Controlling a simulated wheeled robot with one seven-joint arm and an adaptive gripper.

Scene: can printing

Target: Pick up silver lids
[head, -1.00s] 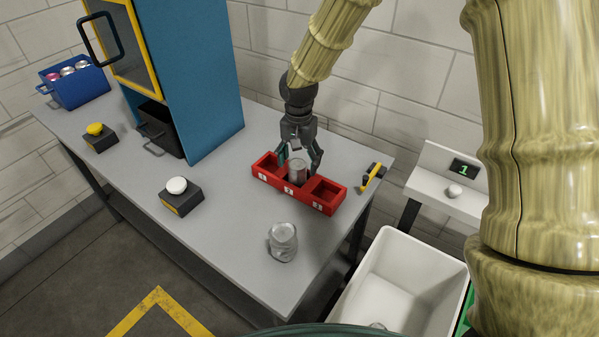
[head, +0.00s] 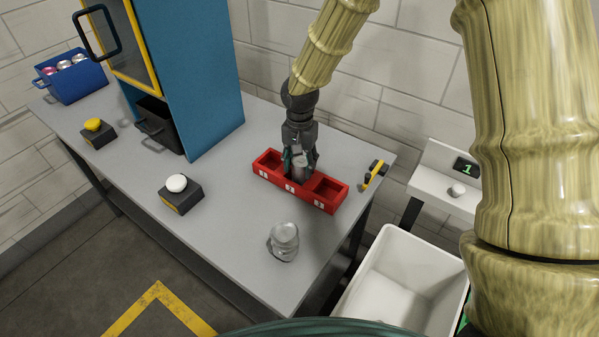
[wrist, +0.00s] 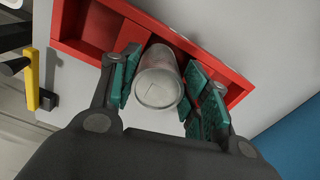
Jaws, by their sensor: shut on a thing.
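A silver cylinder with a round silver lid face (head: 301,166) stands in the middle compartment of a red three-compartment tray (head: 325,208). I cannot tell whether it is one piece or a stack of lids. My gripper (head: 299,172) points down over the tray, shut on this silver cylinder. In the wrist view the cylinder (wrist: 157,88) lies between the teal finger pads of my gripper (wrist: 160,95). Its lower part is hidden by the tray wall in the head view. The tray's other two compartments look empty.
The grey table (head: 225,250) also holds a white-button box (head: 178,193), a yellow-button box (head: 95,131), a blue machine (head: 205,80) and a blue crate (head: 80,85) of cans. A yellow-handled device (head: 374,174) stands right of the tray. A white bin (head: 405,280) is beyond the table edge.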

